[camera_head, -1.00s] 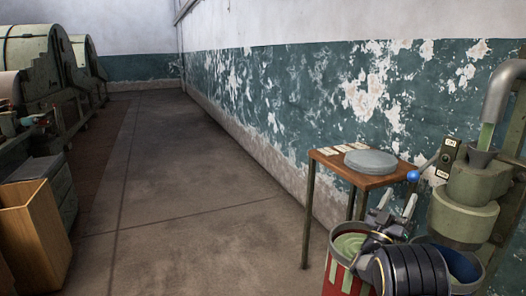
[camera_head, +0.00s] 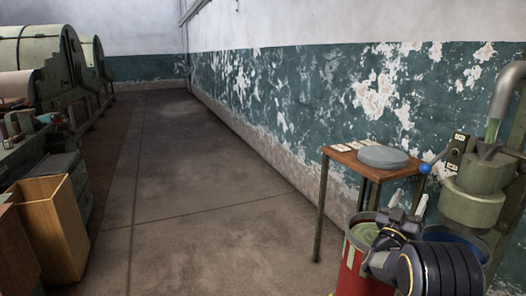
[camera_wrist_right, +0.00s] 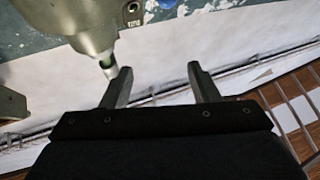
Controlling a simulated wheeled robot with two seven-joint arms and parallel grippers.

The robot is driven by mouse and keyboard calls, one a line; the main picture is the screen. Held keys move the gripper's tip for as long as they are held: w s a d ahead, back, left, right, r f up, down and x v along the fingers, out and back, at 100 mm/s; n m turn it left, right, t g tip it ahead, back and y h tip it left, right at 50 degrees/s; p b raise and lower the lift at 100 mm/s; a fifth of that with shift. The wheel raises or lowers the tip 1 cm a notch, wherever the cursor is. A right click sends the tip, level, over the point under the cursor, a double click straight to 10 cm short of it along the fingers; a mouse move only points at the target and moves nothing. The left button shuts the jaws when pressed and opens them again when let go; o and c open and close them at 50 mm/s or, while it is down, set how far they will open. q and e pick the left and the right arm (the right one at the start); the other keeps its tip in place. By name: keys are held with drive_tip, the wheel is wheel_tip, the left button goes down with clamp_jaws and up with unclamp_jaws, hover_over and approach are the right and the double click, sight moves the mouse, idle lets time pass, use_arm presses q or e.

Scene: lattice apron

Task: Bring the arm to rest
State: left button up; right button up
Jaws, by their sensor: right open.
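A green machine part with a spout (camera_wrist_right: 106,62) shows beyond the left finger there. My right arm hides part of the bin and what is behind it. My left gripper does not show.
A small wooden table (camera_head: 345,155) with a grey round lid (camera_head: 383,157) and cards stands by the wall. A wooden box (camera_head: 62,225) stands left. The middle floor is clear.

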drive_tip(key=s+a+f+n+g+y, duration=0.2)
drive_tip(key=s+a+f+g+y, duration=0.35)
drive_tip(key=s, duration=0.85)
drive_tip(key=s+a+f+n+g+y, duration=0.1)
drive_tip(key=s+a+f+g+y, duration=0.1)
drive_tip(key=s+a+y, duration=0.9)
drive_tip(key=s+a+f+n+g+y, duration=0.2)
drive_tip(key=s+a+f+g+y, duration=0.2)
drive_tip(key=s, duration=1.3)
wheel_tip(320, 180, up, 27)
drive_tip(key=p, duration=2.7)
drive_tip(key=shift+s+d, duration=0.15)
drive_tip(key=shift+s, duration=0.3)
drive_tip(key=shift+g, duration=0.25)
